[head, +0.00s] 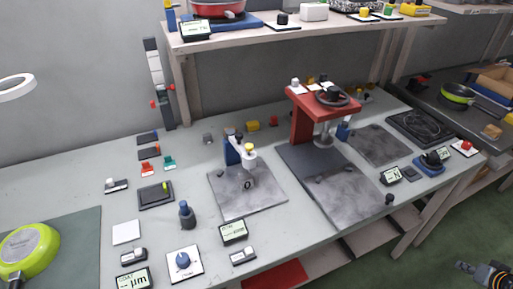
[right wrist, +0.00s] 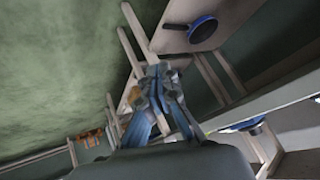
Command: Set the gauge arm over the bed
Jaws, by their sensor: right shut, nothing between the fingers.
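A gauge stand with a blue post (head: 231,152) stands at the back edge of a mottled grey plate (head: 265,200) on the bench in the head view. A short white gauge arm (head: 238,143) with a yellow knob reaches from the post toward the right and front. A small dial marked 0 (head: 248,185) shows below it, over the plate; its exact height cannot be told. My right gripper (head: 470,267) is at the lower right, over the floor, far from the gauge. In the right wrist view its blue fingers (right wrist: 160,82) are shut and empty. My left gripper is not in view.
A red press (head: 305,108) with a handwheel stands right of the gauge. A green pan (head: 30,250) lies on a mat at left.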

